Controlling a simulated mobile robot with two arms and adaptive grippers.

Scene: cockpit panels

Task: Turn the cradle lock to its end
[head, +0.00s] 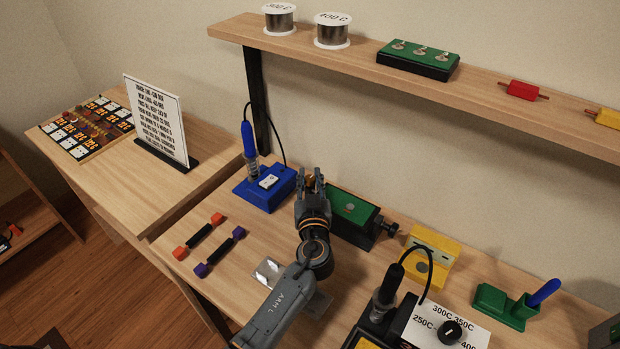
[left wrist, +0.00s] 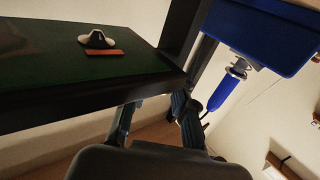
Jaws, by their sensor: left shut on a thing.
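A green-topped black box (head: 355,208), which looks like the cradle, stands on the bench with a dark knob (head: 388,228) at its right end. It also shows at the upper left of the left wrist view (left wrist: 60,80), with a small black-and-white piece (left wrist: 97,39) and an orange mark on top. My left gripper (head: 311,178) is at the box's left end, shut on a small brass-coloured piece (head: 309,184), apparently the cradle lock. My fingers hide most of that piece. The fingers also show in the left wrist view (left wrist: 158,112). My right gripper is not in view.
A blue iron stand (head: 252,193) is close on the left, also in the left wrist view (left wrist: 262,30). A yellow holder (head: 434,252), a black iron (head: 386,292) and a dial panel (head: 440,322) stand on the right. A shelf (head: 400,75) overhangs behind.

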